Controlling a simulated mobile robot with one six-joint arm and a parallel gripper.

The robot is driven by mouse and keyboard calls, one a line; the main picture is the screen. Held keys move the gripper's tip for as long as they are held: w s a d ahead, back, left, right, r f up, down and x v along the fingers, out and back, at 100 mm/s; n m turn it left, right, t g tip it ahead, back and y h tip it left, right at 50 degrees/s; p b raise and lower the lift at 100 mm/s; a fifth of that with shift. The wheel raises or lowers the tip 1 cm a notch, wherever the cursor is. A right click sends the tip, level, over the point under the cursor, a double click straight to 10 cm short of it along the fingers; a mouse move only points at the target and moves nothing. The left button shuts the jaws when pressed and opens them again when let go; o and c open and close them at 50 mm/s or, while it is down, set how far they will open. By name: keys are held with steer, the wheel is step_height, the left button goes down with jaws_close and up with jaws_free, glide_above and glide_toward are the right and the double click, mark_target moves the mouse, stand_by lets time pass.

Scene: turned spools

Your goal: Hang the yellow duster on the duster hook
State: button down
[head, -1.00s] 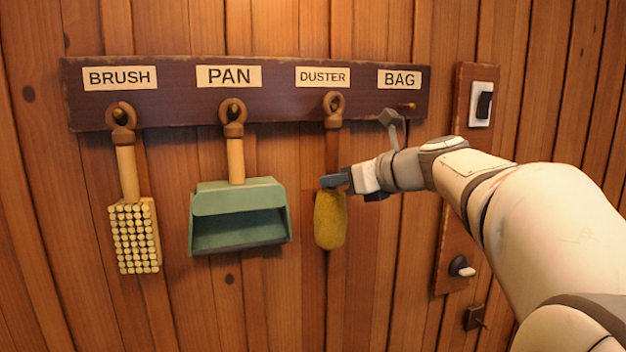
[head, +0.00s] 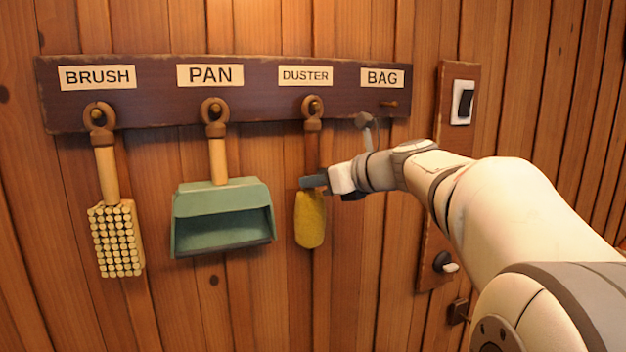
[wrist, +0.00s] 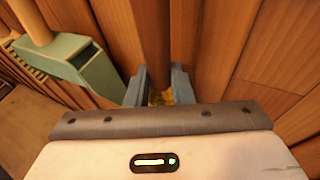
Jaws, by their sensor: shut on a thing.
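The yellow duster (head: 310,220) hangs upright against the wall under the DUSTER label (head: 305,76). The ring at the top of its brown handle (head: 312,140) is around the duster hook (head: 314,106). My gripper (head: 314,181) is shut on the duster's handle just above the yellow head. In the wrist view the two grey fingers (wrist: 161,85) stand on either side of the brown handle (wrist: 150,40), and a bit of the yellow head (wrist: 160,97) shows between them. The rest of the head is hidden there.
A brush (head: 116,235) and a green pan (head: 222,215) hang on the hooks to the left. The BAG hook (head: 388,104) is empty. A panel with a light switch (head: 463,102) and a knob (head: 444,263) is on the right, behind my arm.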

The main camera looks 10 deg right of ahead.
steer(key=c, duration=1.2)
jaws_free()
steer(key=b+v, duration=0.2)
steer(key=v, duration=0.5)
steer(key=s+a+f+n+g+h, duration=0.2)
steer(key=s+a+f+n+g, duration=0.1)
steer(key=s+f+n, duration=0.4)
steer(key=s+a+f+n+g+h, duration=0.25)
steer(key=f+n, duration=0.25)
steer(key=f, duration=0.5)
steer(key=shift+s+d+f+n+g+h, duration=0.3)
steer(key=shift+s+f+n+g+h, duration=0.35)
steer(key=shift+s+f+n, duration=1.9)
steer(key=shift+s+d+f+n+g+h, duration=0.35)
steer(key=shift+s+f+n+h, duration=0.5)
steer(key=shift+s+f+n, duration=1.75)
steer(key=shift+s+d+f+n+g+h, duration=0.4)
steer(key=shift+s+f+n+h, duration=0.35)
steer(key=shift+s+f+n, duration=1.35)
steer(key=shift+w+a+n, duration=0.1)
steer(key=shift+w+n, duration=0.5)
steer(key=shift+n, duration=0.45)
